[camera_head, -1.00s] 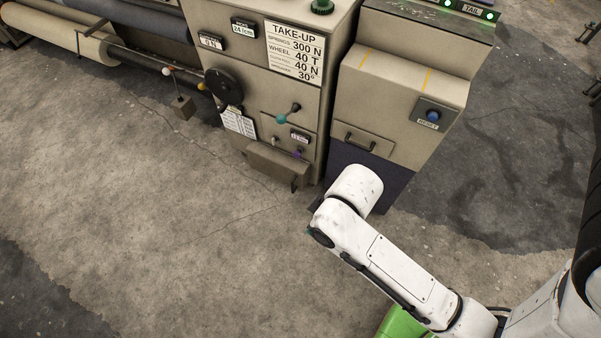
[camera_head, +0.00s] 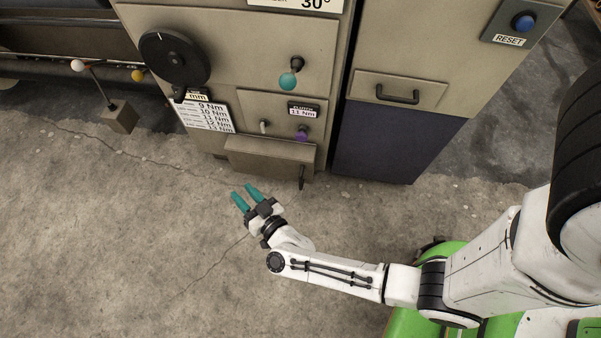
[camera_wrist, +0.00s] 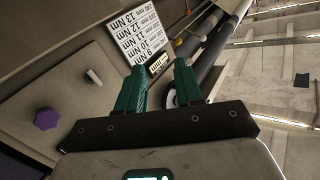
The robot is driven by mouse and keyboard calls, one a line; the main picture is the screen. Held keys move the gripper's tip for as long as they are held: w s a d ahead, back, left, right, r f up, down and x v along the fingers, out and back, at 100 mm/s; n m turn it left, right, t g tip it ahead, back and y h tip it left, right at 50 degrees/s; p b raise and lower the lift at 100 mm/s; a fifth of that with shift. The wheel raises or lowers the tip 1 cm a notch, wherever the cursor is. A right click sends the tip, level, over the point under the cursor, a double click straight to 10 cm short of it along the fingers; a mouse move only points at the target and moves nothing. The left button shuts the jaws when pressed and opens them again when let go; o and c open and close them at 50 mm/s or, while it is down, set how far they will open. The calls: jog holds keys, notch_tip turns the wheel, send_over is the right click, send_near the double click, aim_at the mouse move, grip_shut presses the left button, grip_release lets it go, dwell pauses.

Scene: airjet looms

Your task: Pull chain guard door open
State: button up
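No label reading chain guard is legible, so I cannot tell for sure which panel is the chain guard door. A small beige panel (camera_head: 255,108) on the take-up cabinet carries a white latch (camera_head: 264,125) and a purple knob (camera_head: 302,132), and looks closed. The latch (camera_wrist: 94,76) and purple knob (camera_wrist: 46,119) also show at the left of the wrist view. A beige box (camera_head: 262,151) with a dark lever (camera_head: 301,178) juts out below. My gripper (camera_head: 243,194) is in front of and below this box, apart from it. Its teal fingers (camera_wrist: 158,85) are parted and empty.
A black handwheel (camera_head: 174,58) and a teal-knobbed lever (camera_head: 288,79) stick out above. To the right is a panel with a black bar handle (camera_head: 397,96) over a dark blue base (camera_head: 385,140). A weight block (camera_head: 121,117) hangs at left. The concrete floor (camera_head: 110,240) is clear.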

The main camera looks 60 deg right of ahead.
jog(key=s+d+f+m+g+h+b, duration=0.3)
jog(key=s+d+f+h+b, duration=0.15)
jog(key=f, duration=0.45)
jog(key=m+g+h+b, duration=0.2)
jog(key=g+h+b, duration=0.15)
jog(key=h, duration=0.25)
send_near(301, 182)
jog(key=shift+g+y, duration=0.25)
jog(key=shift+g, duration=0.2)
jog(key=x, duration=0.3)
jog(key=b+x, duration=0.1)
jog(key=x, duration=0.3)
jog(key=b+x, duration=0.1)
jog(key=x, duration=0.2)
jog(key=shift+w+d+r, duration=0.2)
jog(key=shift+w+r, duration=0.15)
grip_shut()
